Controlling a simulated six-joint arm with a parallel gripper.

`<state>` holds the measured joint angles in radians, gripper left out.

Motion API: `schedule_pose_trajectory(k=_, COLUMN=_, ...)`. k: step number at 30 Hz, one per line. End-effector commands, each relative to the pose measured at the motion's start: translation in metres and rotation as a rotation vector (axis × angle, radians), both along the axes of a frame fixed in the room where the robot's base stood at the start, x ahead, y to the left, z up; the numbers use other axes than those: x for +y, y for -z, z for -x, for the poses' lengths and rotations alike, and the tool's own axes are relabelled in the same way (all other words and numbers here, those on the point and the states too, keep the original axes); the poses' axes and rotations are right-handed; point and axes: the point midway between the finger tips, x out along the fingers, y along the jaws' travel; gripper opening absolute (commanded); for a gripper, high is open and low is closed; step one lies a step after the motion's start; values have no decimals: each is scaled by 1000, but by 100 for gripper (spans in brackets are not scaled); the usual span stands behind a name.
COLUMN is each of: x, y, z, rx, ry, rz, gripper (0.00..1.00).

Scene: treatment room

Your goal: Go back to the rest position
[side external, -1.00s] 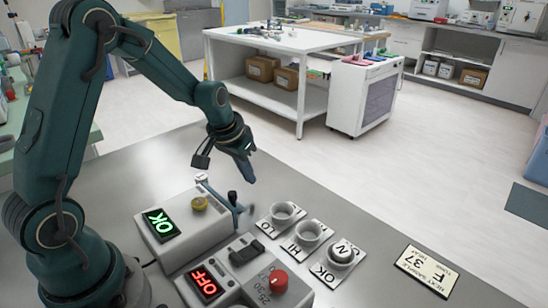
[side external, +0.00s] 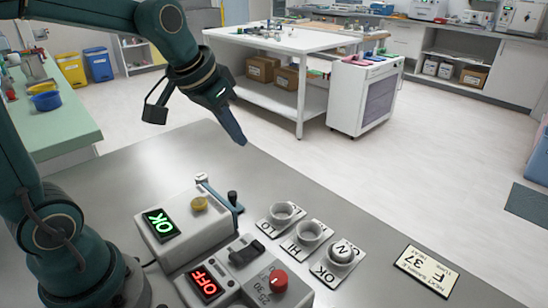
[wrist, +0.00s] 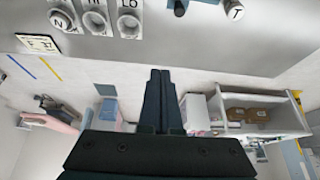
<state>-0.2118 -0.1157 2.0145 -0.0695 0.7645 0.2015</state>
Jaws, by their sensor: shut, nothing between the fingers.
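My gripper (side external: 238,136) is raised above the far edge of the grey table (side external: 110,185), over the floor side in the side view. Its fingers are together and hold nothing; in the wrist view the closed fingers (wrist: 160,78) point at the open room. In front is a second box with a red OFF display (side external: 206,284) and a red knob (side external: 278,280). My gripper touches none of these.
Cups on labelled plates stand right of the boxes: LO (side external: 282,212), HI (side external: 308,232) and OK (side external: 341,252), the last with a ball-like piece in it. A sign reading 37 (side external: 427,270) lies at the right. A blue lever device (side external: 222,197) stands behind the boxes.

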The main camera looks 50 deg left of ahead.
Motion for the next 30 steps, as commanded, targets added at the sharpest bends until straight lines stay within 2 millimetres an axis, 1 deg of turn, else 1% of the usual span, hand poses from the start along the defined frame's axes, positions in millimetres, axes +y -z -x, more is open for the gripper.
schedule_pose_trajectory(k=1, x=-11, y=-9, z=13, rx=-29, ry=27, rz=-6, gripper=0)
schedule_pose_trajectory(k=3, x=-23, y=-15, z=31, rx=-53, ry=52, rz=-8, gripper=0)
schedule_pose_trajectory(k=6, x=-37, y=-17, z=59, rx=-77, ry=81, rz=-7, gripper=0)
schedule_pose_trajectory(k=8, x=-44, y=-15, z=75, rx=-84, ry=93, rz=-4, gripper=0)
schedule_pose_trajectory(k=9, x=-47, y=-13, z=85, rx=-86, ry=99, rz=-1, gripper=0)
schedule_pose_trajectory(k=12, x=-52, y=-4, z=107, rx=-82, ry=103, rz=5, gripper=0)
schedule_pose_trajectory(k=15, x=-53, y=7, z=122, rx=-63, ry=95, rz=12, gripper=0)
schedule_pose_trajectory(k=18, x=-52, y=19, z=133, rx=-18, ry=71, rz=21, gripper=0)
schedule_pose_trajectory(k=19, x=-52, y=20, z=134, rx=-11, ry=66, rz=22, gripper=0)
schedule_pose_trajectory(k=30, x=-52, y=20, z=134, rx=-11, ry=66, rz=22, gripper=0)
